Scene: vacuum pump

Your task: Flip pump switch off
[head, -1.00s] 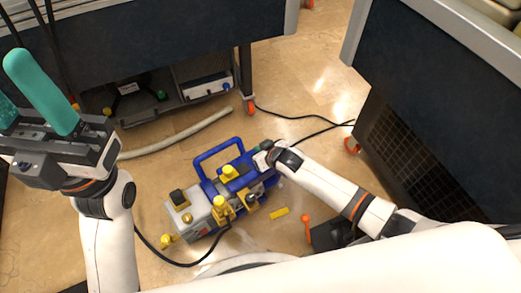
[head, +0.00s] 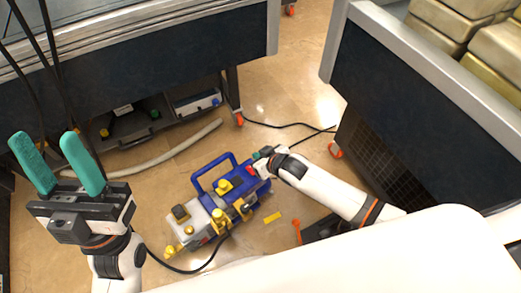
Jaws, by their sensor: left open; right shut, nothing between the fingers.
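The vacuum pump (head: 234,190) stands on the floor near the middle of the head view, with a blue body and handle, a silver end and yellow caps. A small red part (head: 251,171), which looks like the switch, shows at its right end; its position is too small to tell. My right gripper (head: 259,157) is shut and empty, just above and beside this red part. I cannot tell whether it touches the pump. My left gripper (head: 46,140) is open and empty at the far left, teal fingers pointing up, well away from the pump.
A dark bench with a low shelf (head: 155,115) is behind the pump. A dark cabinet (head: 400,120) stands at the right. A pale hose (head: 165,155), black cables, a yellow piece (head: 272,217) and an orange-headed piece (head: 297,226) lie around the pump.

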